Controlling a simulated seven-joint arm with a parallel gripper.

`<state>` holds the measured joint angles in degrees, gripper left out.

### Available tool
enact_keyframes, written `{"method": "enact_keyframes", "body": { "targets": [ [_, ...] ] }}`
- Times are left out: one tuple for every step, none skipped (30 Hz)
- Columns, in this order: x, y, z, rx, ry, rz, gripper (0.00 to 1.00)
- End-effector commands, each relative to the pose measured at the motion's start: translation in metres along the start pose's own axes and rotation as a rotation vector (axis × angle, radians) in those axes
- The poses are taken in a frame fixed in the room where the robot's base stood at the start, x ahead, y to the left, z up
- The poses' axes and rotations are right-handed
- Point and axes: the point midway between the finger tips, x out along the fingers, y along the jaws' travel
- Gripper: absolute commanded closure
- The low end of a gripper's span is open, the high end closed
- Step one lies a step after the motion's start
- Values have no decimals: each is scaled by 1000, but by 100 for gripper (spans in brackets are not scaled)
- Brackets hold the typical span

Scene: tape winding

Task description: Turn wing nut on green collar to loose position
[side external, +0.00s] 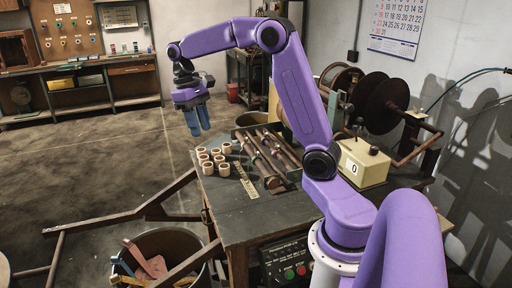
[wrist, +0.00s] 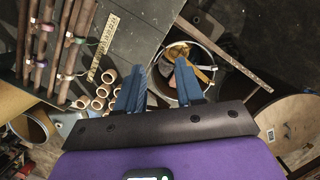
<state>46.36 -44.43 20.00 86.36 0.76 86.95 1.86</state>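Several dark shafts (side external: 262,160) with small collars lie side by side on the workbench; they also show at the upper left of the wrist view (wrist: 33,50). One small collar (wrist: 92,41) on the right-hand shaft looks greenish in the wrist view, but its colour is hard to tell. I cannot make out a wing nut or its position. My gripper (side external: 198,127) has blue fingers pointing down, in the air left of the bench and away from the shafts. In the wrist view the fingers (wrist: 160,66) stand apart with nothing held between them.
Several tan rings (side external: 207,162) and a yellow ruler (side external: 246,180) lie on the bench (side external: 285,208) beside the shafts. A beige counter box (side external: 362,163) and large reels (side external: 380,102) stand behind. A bin of scraps (side external: 160,243) stands on the floor at front left.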

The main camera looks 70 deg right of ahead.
Motion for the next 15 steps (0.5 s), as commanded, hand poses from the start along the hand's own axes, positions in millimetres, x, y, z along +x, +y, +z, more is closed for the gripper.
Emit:
{"method": "enact_keyframes", "body": {
  "targets": [
    [-2, 22, -9, 66, -13, -16, 63],
    [-4, 35, -13, 102, -21, -25, 63],
    [-5, 53, -17, 150, -33, -37, 63],
    [-6, 66, -19, 186, -41, -47, 63],
    [-7, 80, -21, 222, -49, -57, 63],
    [-7, 98, -23, 269, -60, -71, 63],
    [-7, 112, -23, 305, -67, -82, 63],
    [-7, 126, -23, 340, -76, -93, 63],
    [-7, 144, -22, 386, -87, -107, 63],
    [-6, 158, -21, 420, -93, -118, 63],
    [-5, 171, -19, 452, -101, -130, 63],
    [-4, 187, -15, 493, -111, -144, 63],
    [-3, 199, -13, 522, -116, -154, 63],
    [-2, 209, -10, 549, -123, -164, 63],
    [-1, 222, -5, 581, -129, -176, 63]
  ]
}}
